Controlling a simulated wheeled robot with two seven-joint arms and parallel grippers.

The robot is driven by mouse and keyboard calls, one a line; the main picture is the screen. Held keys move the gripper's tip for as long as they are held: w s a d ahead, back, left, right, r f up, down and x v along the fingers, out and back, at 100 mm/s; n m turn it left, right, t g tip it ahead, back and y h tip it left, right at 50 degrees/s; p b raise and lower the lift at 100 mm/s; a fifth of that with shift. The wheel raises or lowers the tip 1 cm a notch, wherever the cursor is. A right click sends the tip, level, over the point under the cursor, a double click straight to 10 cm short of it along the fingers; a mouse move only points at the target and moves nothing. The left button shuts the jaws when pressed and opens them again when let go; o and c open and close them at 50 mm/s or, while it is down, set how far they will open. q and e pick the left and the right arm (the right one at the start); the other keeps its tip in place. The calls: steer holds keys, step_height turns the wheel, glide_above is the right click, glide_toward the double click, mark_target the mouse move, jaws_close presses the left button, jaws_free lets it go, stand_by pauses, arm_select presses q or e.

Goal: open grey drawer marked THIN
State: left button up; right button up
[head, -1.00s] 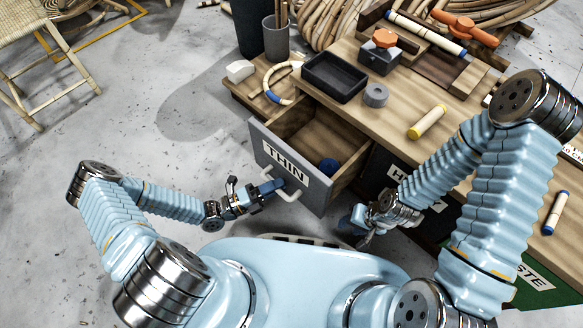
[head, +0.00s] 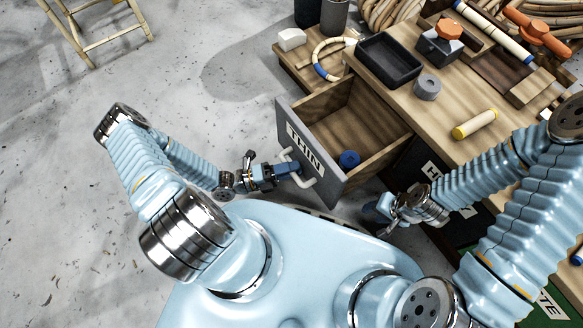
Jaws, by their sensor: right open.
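The grey drawer marked THIN (head: 303,152) stands well out of the wooden bench, its wooden inside showing. A blue roll (head: 349,159) lies in it near the front. The drawer's pale handle (head: 307,181) sticks out from the front panel. My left gripper (head: 289,171) is at this handle, its blue fingers closed on it; the fingertips are partly hard to make out. My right gripper (head: 378,213) is open and empty, to the right of the drawer front and in front of the bench.
Another labelled drawer (head: 432,173) is beside my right arm.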

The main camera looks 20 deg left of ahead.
arm_select(q)
steer(key=v, duration=1.3)
steer(key=shift+s+a, duration=0.2)
steer(key=shift+a, duration=0.2)
